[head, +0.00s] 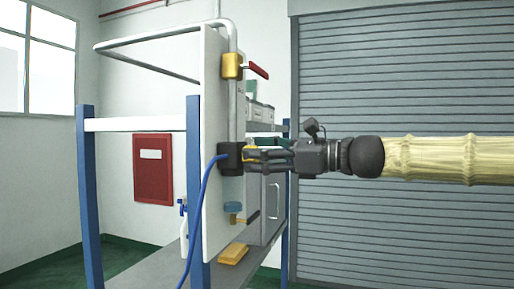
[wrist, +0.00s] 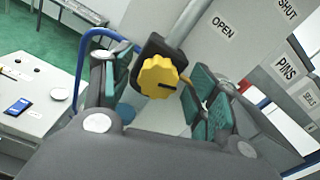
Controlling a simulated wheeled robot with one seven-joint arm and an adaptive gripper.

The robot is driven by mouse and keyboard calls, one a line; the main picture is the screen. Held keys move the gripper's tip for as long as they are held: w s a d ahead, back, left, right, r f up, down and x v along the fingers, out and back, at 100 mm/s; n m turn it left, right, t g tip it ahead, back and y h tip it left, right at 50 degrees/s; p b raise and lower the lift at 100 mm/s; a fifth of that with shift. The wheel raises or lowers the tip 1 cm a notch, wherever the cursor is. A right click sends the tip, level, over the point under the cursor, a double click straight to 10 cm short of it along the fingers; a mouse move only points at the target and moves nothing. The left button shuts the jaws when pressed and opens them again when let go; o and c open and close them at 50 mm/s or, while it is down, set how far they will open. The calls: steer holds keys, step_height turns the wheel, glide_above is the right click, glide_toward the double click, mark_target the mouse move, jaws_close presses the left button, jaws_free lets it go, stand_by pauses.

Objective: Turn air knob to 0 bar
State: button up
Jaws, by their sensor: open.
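The air knob (wrist: 157,76) is yellow, with a scalloped rim and a short dark mark toward its right side. It sits on a black block (wrist: 152,48) on the pipe. In the head view the black block (head: 230,159) is on the upright panel, and only a sliver of yellow shows beside it. My gripper (head: 250,158) comes in from the right, level with the block. In the wrist view its green-padded fingers (wrist: 158,88) are open on both sides of the knob. I cannot tell whether they touch it. No pressure scale is readable.
A yellow valve (head: 232,66) with a red lever (head: 258,70) is above on the pipe. A blue hose (head: 200,205) hangs from the block. A blue round handle (head: 233,207) is below. Blue posts (head: 193,150) frame the panel (head: 213,110). A grey shutter (head: 400,90) stands behind.

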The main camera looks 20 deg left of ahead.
steer(key=shift+a, duration=0.4)
steer(key=c, duration=1)
steer(key=shift+o, duration=0.2)
steer(key=shift+f+b, duration=0.1)
steer(key=shift+b, duration=0.2)
